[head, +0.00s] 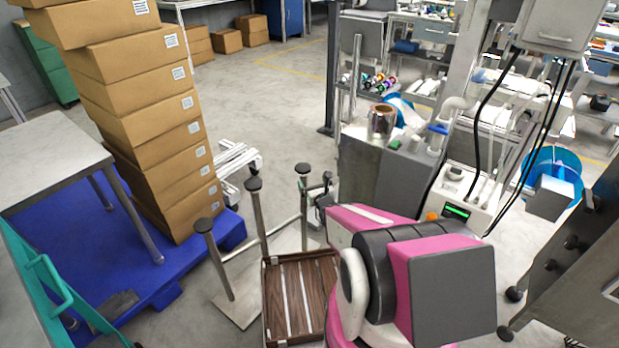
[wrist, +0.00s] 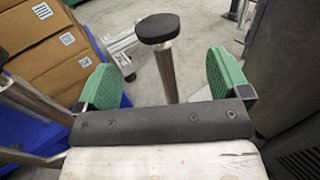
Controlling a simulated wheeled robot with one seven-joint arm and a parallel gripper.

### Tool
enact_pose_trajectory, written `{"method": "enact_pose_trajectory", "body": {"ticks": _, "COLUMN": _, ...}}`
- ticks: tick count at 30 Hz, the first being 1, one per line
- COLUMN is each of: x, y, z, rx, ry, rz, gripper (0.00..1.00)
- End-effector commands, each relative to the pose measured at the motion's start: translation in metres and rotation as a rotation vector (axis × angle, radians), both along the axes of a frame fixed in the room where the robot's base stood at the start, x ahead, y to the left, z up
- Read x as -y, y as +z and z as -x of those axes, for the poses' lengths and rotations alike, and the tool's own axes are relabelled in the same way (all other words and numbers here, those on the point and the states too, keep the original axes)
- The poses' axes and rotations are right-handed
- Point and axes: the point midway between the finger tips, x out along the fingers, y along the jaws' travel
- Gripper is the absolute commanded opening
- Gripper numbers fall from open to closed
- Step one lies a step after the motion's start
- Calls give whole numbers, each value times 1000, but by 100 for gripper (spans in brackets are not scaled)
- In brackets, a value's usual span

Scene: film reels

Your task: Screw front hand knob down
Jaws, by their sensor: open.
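In the wrist view, a black round knob (wrist: 158,28) sits on top of an upright ridged metal rod (wrist: 168,75). My gripper (wrist: 165,78) is open, with one green pad on each side of the rod and clear gaps to both. The knob shows higher in the picture than the pads; I cannot tell its exact depth. In the head view, separate posts carry a left black knob (head: 204,225), a middle knob (head: 254,184) and a right knob (head: 302,168). My arm hides most of my gripper there, close to the right post.
A wooden slatted crate (head: 295,300) stands beside the posts. Stacked cardboard boxes (head: 165,130) stand on a blue pallet (head: 190,262) at left, near a metal table (head: 45,155). A grey machine (head: 372,178) stands behind my arm. Open floor lies beyond the posts.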

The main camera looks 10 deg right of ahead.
Motion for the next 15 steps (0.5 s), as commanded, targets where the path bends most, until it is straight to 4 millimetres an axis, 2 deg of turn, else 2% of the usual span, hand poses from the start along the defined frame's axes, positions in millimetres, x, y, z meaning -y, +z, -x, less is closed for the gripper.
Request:
{"method": "enact_pose_trajectory", "body": {"ticks": 5, "x": 2, "y": 0, "z": 10, "rx": 1, "ry": 1, "rz": 0, "gripper": 94}}
{"method": "enact_pose_trajectory", "body": {"ticks": 15, "x": 2, "y": 0, "z": 8, "rx": 5, "ry": 4, "rz": 1, "gripper": 94}}
